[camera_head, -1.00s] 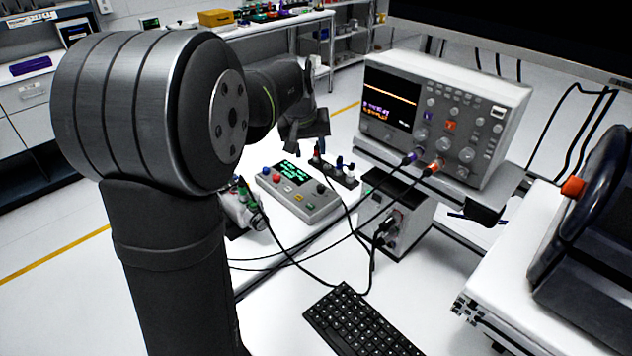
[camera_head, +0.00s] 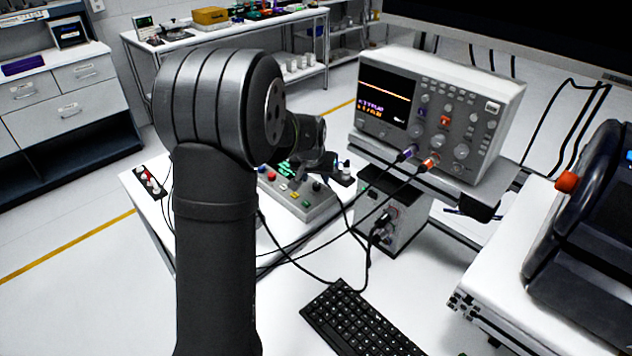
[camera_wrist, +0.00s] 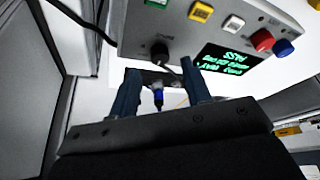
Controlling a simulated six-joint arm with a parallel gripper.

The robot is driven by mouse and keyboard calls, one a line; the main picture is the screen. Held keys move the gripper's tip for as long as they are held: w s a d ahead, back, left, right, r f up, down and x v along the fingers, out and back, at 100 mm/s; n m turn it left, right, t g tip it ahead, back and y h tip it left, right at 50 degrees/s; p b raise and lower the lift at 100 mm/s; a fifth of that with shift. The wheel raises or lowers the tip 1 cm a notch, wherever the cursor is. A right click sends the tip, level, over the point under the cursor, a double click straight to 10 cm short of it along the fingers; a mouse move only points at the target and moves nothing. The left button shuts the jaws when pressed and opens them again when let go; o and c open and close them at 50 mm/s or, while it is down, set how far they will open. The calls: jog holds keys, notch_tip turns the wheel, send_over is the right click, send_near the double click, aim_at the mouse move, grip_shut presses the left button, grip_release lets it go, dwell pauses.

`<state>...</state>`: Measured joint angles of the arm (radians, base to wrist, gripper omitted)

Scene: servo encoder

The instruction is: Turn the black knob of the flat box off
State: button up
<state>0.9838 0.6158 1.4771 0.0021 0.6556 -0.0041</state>
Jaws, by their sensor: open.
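The flat grey box (camera_head: 310,205) lies on the white bench, partly hidden behind my arm in the head view. It has a green-text screen and coloured buttons. Its black knob (camera_head: 317,186) is near the right end, just below my gripper (camera_head: 322,168). In the wrist view the box (camera_wrist: 215,38) spans the top, and the black knob (camera_wrist: 160,49) stands just beyond and between the fingertips of my gripper (camera_wrist: 160,66). The gripper is open, one finger toward each side of the knob. I cannot tell whether either finger touches it.
A stand with a blue-topped piece (camera_head: 341,164) is close right of my gripper. Black cables run from the power unit (camera_head: 393,220) across the bench. An oscilloscope (camera_head: 440,110) stands on a shelf at right. A keyboard (camera_head: 358,322) lies in front.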

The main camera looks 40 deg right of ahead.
aim_at(316, 184)
jog(key=shift+x, duration=1.55)
grip_shut()
jog(key=m, duration=0.2)
jog(key=m+g, duration=0.1)
jog(key=m, duration=0.1)
jog(key=shift+w+a+g+h, duration=0.1)
jog(key=shift+w+g+h, duration=0.1)
jog(key=shift+g+h, duration=0.1)
jog(key=shift+w+m+g, duration=0.15)
jog(key=shift+m+g, duration=0.75)
jog(key=shift+m, duration=1.5)
